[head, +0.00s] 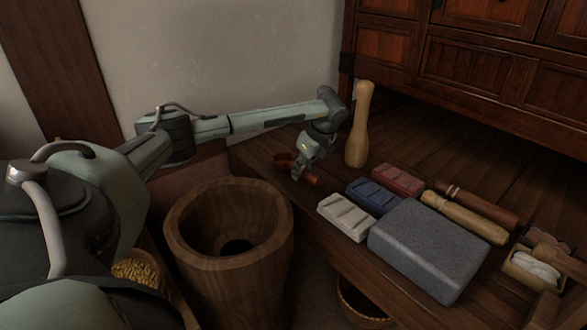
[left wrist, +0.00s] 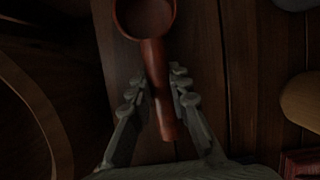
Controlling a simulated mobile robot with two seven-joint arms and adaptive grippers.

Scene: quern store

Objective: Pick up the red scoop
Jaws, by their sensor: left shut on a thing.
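The red scoop (head: 284,160) is at the left edge of the dark wooden shelf, with a round bowl and a straight handle. In the left wrist view the red scoop (left wrist: 155,62) points its bowl away from me, at the top of the picture. My left gripper (head: 299,174) reaches down over it and is shut on its handle. In the left wrist view a finger of the left gripper (left wrist: 158,86) lies on each side of the handle. I cannot tell whether the scoop touches the wood. My right gripper is not in view.
A pale wooden pestle (head: 359,125) stands upright just right of the gripper. White (head: 343,217), blue (head: 374,194) and red (head: 397,179) blocks and a grey stone slab (head: 428,247) lie nearer. A large wooden mortar (head: 232,250) stands at the front left.

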